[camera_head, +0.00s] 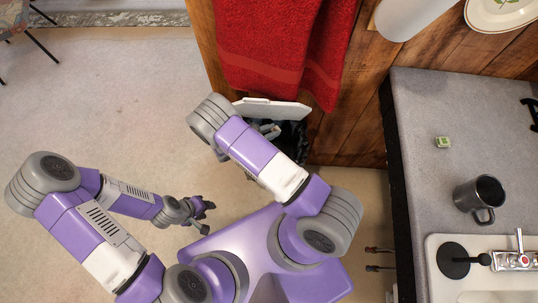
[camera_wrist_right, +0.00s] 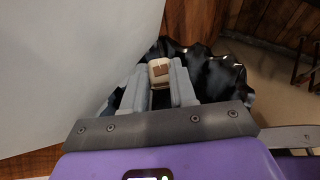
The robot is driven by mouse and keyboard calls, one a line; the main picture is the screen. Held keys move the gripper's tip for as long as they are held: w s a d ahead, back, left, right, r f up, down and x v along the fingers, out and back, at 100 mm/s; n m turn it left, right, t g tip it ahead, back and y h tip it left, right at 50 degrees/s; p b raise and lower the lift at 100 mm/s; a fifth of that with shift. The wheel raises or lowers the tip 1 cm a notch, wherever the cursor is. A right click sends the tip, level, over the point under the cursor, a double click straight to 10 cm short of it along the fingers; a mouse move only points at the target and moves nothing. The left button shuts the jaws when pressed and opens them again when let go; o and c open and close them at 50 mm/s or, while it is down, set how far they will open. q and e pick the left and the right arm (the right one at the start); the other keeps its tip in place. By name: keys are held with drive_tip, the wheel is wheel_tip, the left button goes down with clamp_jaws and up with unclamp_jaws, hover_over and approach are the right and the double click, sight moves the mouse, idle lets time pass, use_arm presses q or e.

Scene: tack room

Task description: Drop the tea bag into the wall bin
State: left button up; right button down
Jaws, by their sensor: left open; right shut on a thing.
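The tea bag (camera_wrist_right: 159,70), small and pale with a brown patch, is held between the fingertips of my right gripper (camera_wrist_right: 159,82), which is shut on it. The wall bin shows a raised white lid (camera_head: 272,108) and a black liner (camera_head: 294,131) in the head view. In the right wrist view, the crumpled black liner (camera_wrist_right: 214,75) surrounds the fingers and the tea bag, at the bin's opening. In the head view my right arm hides much of the bin. My left gripper (camera_head: 207,206) is open and empty, above the floor, left of the bin.
A red towel (camera_head: 280,45) hangs on the wooden wall above the bin. The grey counter (camera_head: 440,100) at right carries a dark mug (camera_head: 479,196), a small green-and-white item (camera_head: 443,142) and a white sink (camera_head: 440,285). The floor at left is mostly clear.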

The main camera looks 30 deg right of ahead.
wheel_tip(320, 180, down, 5)
drive_tip(key=b, duration=0.3)
drive_tip(key=c, duration=0.8)
unclamp_jaws()
drive_tip(key=p+v, duration=0.1)
drive_tip(key=v, duration=0.6)
drive_tip(key=shift+a+r, duration=0.1)
drive_tip(key=shift+a, duration=0.15)
